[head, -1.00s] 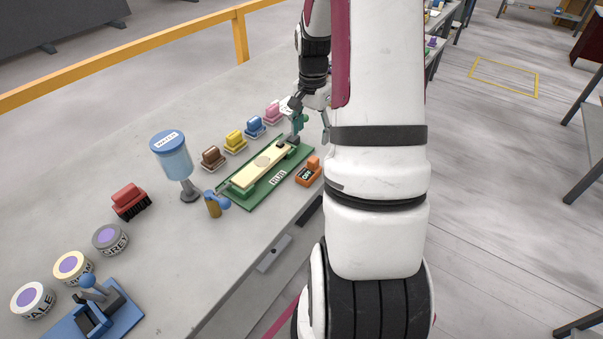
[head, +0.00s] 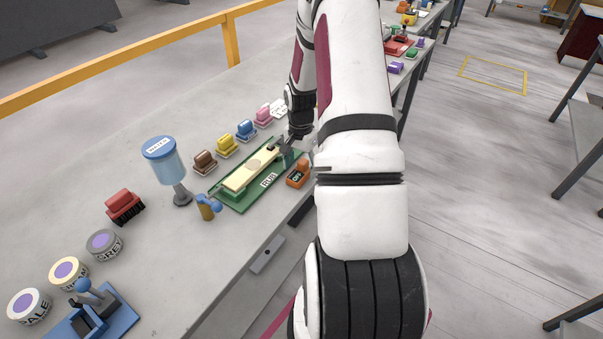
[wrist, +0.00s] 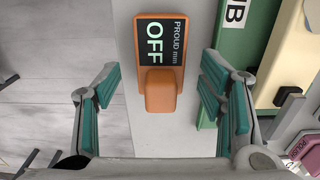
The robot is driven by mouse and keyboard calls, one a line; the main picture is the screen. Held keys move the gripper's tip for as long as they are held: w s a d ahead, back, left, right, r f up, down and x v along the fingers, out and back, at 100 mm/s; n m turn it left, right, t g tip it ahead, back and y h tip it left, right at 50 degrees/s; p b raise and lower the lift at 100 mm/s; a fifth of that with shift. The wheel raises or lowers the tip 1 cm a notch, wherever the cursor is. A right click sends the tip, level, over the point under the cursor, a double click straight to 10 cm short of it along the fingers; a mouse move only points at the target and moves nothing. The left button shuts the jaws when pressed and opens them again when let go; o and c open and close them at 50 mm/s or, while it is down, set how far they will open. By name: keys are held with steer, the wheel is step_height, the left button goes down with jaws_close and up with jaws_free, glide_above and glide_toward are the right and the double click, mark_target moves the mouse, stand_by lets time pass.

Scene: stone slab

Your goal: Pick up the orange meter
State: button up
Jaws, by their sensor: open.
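The orange meter (head: 297,174) sits on the grey slab near its front edge, just right of the green board. In the wrist view the meter (wrist: 158,92) has a black face reading "PROUD mm" and "OFF", with an orange block at its lower end. My gripper (wrist: 162,100) is open, with one green-padded finger on each side of the meter's block in the picture. Nothing is between the fingers' pads that they touch. In the head view my gripper is partly hidden by my arm beside the board's far end.
The green board (head: 233,203) with a cream strip (head: 241,177) lies close beside the meter. Brown (head: 204,162), yellow (head: 227,146), blue (head: 245,130) and pink (head: 263,115) blocks stand behind it. A blue-topped container (head: 165,160) stands left. The slab edge is close.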

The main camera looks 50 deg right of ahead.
steer(key=shift+f, duration=0.7)
steer(key=shift+c, duration=0.5)
steer(key=c, duration=1.2)
steer(key=shift+r, duration=0.1)
